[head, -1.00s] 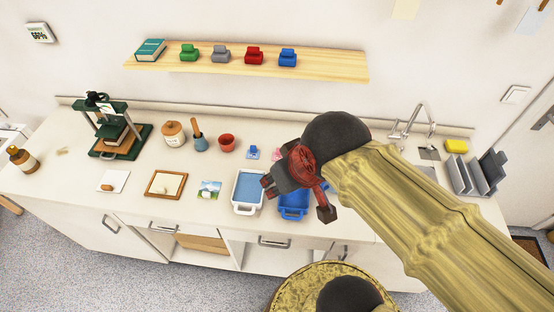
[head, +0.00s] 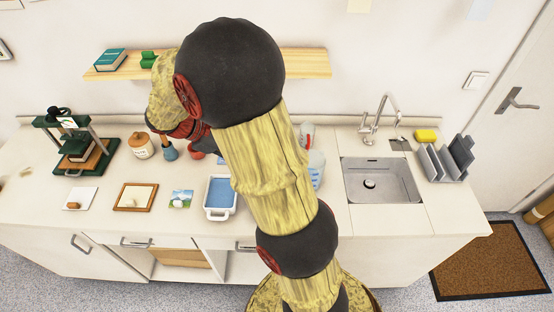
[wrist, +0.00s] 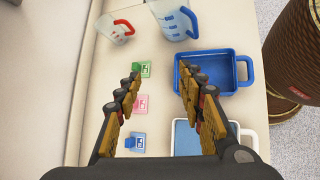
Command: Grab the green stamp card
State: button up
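The green stamp card (wrist: 145,69) lies on the counter in the wrist view, just beyond and beside the left fingertip. In the head view my arm hides the cards.
A blue tray (wrist: 231,74) lies right of the fingers, with a white tray (wrist: 182,137) below it. A jug (wrist: 172,20) and a red-handled cup (wrist: 113,29) stand beyond. A shelf (head: 305,64) hangs over the counter; the sink (head: 382,182) is on the right.

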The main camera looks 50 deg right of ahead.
jog(key=w+d+f+n+h, duration=0.1)
jog(key=d+f, duration=0.2)
jog(key=f, duration=0.1)
jog(key=w+d+f+n+g+h+b, duration=0.1)
jog(key=w+d+f+n, duration=0.1)
jog(key=d+f, duration=0.1)
jog(key=w+d+f+n+g+h, duration=0.1)
jog(key=w+d+f+h, duration=0.1)
jog(key=f, duration=0.4)
jog(key=shift+w+d+n, duration=0.1)
jog(key=shift+d+n, duration=0.3)
jog(key=shift+d, duration=0.4)
jog(key=b+x, duration=0.1)
jog(key=x, duration=0.1)
jog(key=b+x, duration=0.1)
jog(key=x, duration=0.1)
jog(key=b+x, duration=0.1)
jog(key=x, duration=0.2)
jog(key=shift+a+f, duration=0.15)
jog(key=shift+f, duration=0.15)
jog(key=shift+s+d+f, duration=0.1)
jog(key=shift+s+d, duration=0.1)
jog(key=shift+d, duration=0.25)
jog(key=shift+c, duration=0.6)
grip_shut()
